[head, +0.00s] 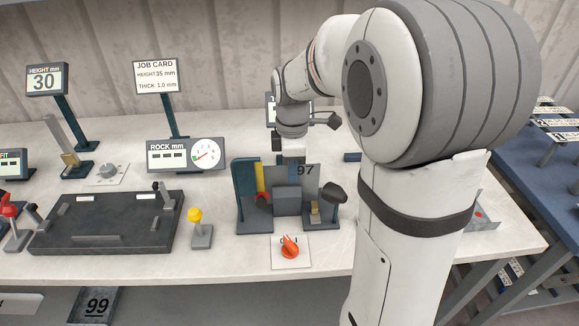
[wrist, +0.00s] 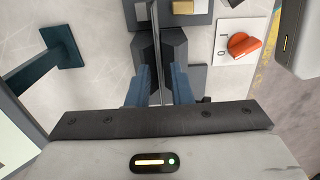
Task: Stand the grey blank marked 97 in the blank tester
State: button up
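The grey blank marked 97 (head: 309,180) stands upright in the blank tester (head: 247,205), behind its grey middle block; its lower part is hidden. In the wrist view the blank shows edge-on as a thin upright plate (wrist: 158,45) in the slot between dark blocks. My gripper (head: 291,158) is directly above the tester at the blank's top. In the wrist view its two blue fingers (wrist: 159,80) are on either side of the plate, with a narrow gap visible on each side, so it looks open.
An orange knob (head: 290,247) is in front of the tester. A yellow-topped lever (head: 196,222) and a dark flat fixture (head: 105,228) are to the left. The ROCK mm display (head: 186,155) stands behind them. A plate marked 99 (head: 96,306) lies below the table's front edge.

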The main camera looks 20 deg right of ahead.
jog(key=shift+o, duration=0.8)
jog(key=shift+r, duration=0.1)
notch_tip(320, 180, up, 8)
jog(key=shift+f, duration=0.15)
jog(key=s+f+m+t, duration=0.1)
jog(key=s+f+m, duration=0.2)
jog(key=s+m, duration=0.5)
jog(key=s+f+m+t, duration=0.1)
jog(key=s+f+m, duration=0.2)
jog(key=s+m, duration=0.4)
jog(key=s, duration=0.2)
jog(key=shift+s+a+m+t, duration=0.35)
jog(key=shift+s+m+t, duration=0.05)
dwell(0.3)
